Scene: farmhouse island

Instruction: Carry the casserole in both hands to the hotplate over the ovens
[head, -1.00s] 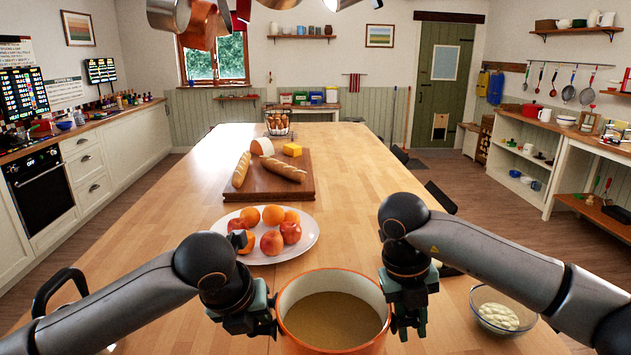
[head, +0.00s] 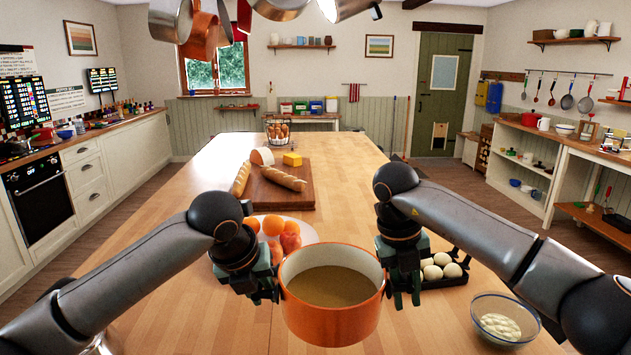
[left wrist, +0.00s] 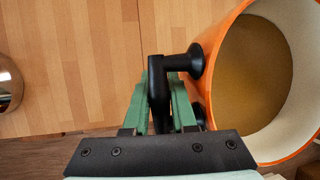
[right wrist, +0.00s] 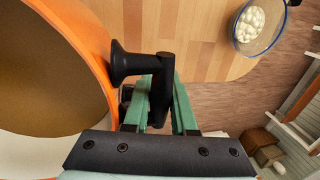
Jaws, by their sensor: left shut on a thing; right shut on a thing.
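The casserole (head: 332,325) is a round orange pot with a cream inside and brown contents, level at the front of the island. Its side handles show as black bars in the left wrist view (left wrist: 160,85) and the right wrist view (right wrist: 160,80). My left gripper (head: 268,293) is shut on the left handle. My right gripper (head: 402,293) is shut on the right handle. The casserole appears held above the wooden top.
A plate of fruit (head: 303,232) is behind my left gripper, partly hidden. A black tray of eggs (head: 440,270) is behind my right gripper. A glass bowl (head: 505,320) stands front right. A bread board (head: 285,200) lies further back. Pans (head: 203,35) hang overhead.

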